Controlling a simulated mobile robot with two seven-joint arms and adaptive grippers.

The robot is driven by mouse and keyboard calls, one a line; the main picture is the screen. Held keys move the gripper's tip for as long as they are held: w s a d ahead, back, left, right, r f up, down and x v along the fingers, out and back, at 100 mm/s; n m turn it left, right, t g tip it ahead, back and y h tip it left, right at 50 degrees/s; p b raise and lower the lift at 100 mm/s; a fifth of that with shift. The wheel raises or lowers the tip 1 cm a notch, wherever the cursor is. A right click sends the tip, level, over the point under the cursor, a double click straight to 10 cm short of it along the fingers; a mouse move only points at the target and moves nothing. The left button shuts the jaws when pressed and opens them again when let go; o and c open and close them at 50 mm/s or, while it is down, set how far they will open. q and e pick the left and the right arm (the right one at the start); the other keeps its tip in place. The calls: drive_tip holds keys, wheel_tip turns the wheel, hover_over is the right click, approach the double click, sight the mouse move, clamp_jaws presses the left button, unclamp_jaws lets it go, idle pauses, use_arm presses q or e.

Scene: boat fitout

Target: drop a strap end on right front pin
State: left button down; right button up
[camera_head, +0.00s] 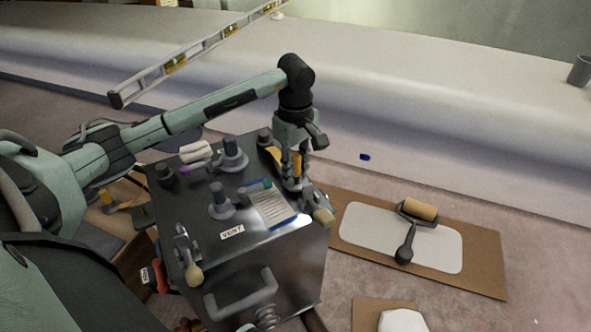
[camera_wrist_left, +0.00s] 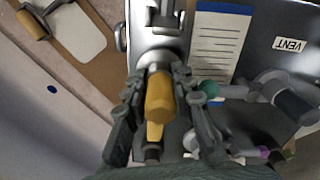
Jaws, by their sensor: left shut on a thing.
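My left gripper (camera_head: 294,178) points down over the right side of a dark metal box (camera_head: 255,245). It is shut on a yellow strap end (camera_wrist_left: 159,98), which lies between its fingers in the left wrist view. More yellow strap (camera_head: 272,155) shows behind the fingers in the head view. A grey round pin base (camera_wrist_left: 160,58) is right at the strap end; I cannot tell whether the strap touches it or is around it. My right gripper is not in view.
A white note with a blue edge (camera_head: 272,208) and a VENT label (camera_head: 232,232) lie on the lid. Tan-tipped latches (camera_head: 194,274) sit at its edges. A paint roller (camera_head: 418,210) lies on a board to the right. A level (camera_head: 178,63) lies behind.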

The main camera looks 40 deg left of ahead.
use_arm(q)
drive_tip(key=shift+f, duration=0.25)
idle(0.3)
drive_tip(key=shift+f+b, duration=0.35)
drive_tip(key=shift+b, duration=0.25)
drive_tip(key=c, duration=1.2)
unclamp_jaws()
drive_tip(key=shift+o, duration=0.5)
drive_tip(key=o, duration=0.5)
